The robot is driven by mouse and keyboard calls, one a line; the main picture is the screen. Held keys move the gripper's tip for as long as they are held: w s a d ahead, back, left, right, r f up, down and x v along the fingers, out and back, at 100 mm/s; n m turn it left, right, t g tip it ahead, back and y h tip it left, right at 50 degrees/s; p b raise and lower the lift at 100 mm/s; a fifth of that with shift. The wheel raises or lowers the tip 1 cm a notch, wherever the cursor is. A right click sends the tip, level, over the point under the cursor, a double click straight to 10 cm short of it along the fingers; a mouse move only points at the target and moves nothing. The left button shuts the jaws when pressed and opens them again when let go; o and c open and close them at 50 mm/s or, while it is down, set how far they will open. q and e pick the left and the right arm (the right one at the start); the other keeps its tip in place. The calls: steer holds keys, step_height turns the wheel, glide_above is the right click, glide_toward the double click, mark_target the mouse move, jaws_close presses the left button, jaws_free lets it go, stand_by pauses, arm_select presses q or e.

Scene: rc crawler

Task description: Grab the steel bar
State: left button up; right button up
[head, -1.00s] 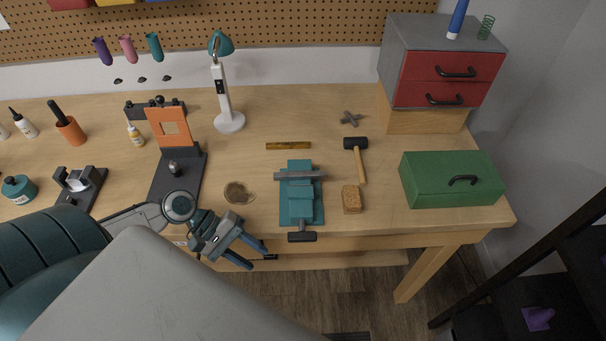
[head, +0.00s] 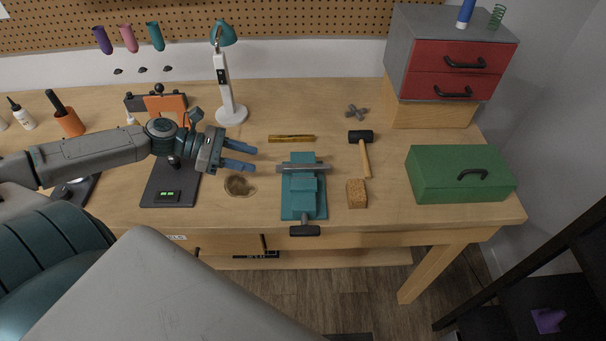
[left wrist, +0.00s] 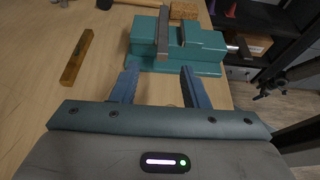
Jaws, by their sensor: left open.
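The steel bar (head: 290,168) is a grey bar lying across the jaws of the teal vise (head: 305,208), with its ends sticking out to both sides. In the left wrist view the bar (left wrist: 163,32) stands ahead of the fingers, near the middle. The vise (left wrist: 200,68) is below and around it. My left gripper (head: 253,159) is open and empty, with blue fingers pointing right. It is left of the vise and apart from the bar. In the left wrist view the open fingers (left wrist: 160,70) frame the vise. My right gripper is not in view.
A brass-coloured level (head: 291,138) lies behind the vise. A mallet (head: 365,158) and a cork-like block (head: 356,195) lie right of it. A green toolbox (head: 455,175) is farther right. A lamp (head: 228,95) stands behind my gripper, and a brown stain-like patch (head: 238,187) lies in front.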

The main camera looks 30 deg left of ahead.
mark_target(282, 166)
arm_select(q)
steer(key=shift+b+x, duration=0.65)
steer(key=shift+x, duration=0.5)
steer(key=shift+b+x, duration=0.5)
steer(key=shift+x, duration=0.45)
steer(key=shift+w+d, duration=0.25)
steer(key=shift+d, duration=0.55)
steer(key=shift+x, duration=1)
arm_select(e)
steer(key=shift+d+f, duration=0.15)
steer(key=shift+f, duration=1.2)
arm_select(q)
steer(key=shift+f, duration=0.15)
steer(key=shift+c, duration=0.2)
jaws_close()
